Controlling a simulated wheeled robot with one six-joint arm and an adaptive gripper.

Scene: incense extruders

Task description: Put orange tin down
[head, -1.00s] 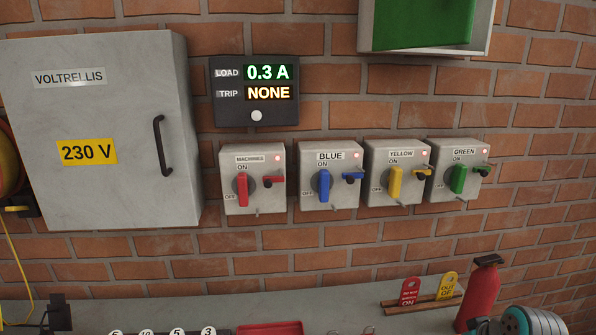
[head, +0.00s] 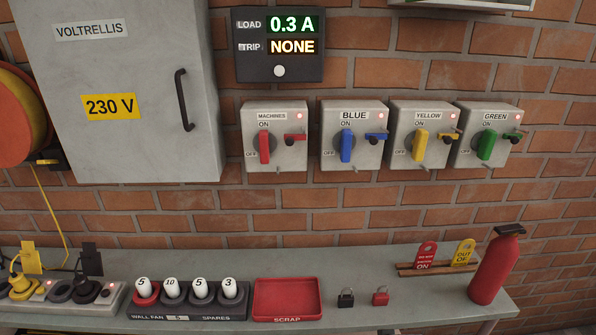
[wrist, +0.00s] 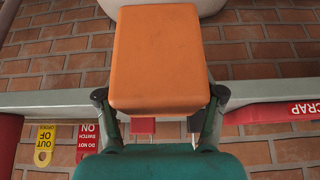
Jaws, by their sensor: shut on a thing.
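The orange tin (wrist: 160,60) is a block-like shape with rounded edges, large in the middle of the wrist view. My gripper (wrist: 160,97) is shut on it, with one dark finger at each side of its lower part. The tin hides what lies behind it. Neither the tin nor my gripper shows in the head view. A grey bench (head: 370,277) runs along the brick wall. In the wrist view the bench edge (wrist: 60,105) passes behind the tin, and I see no contact between them.
On the bench are a red scrap tray (head: 287,300), a spares rack (head: 190,310), a black padlock (head: 345,298), a red padlock (head: 380,296), a tag rack (head: 440,268) and a red bottle (head: 496,266). Bare bench lies between the padlocks and bottle.

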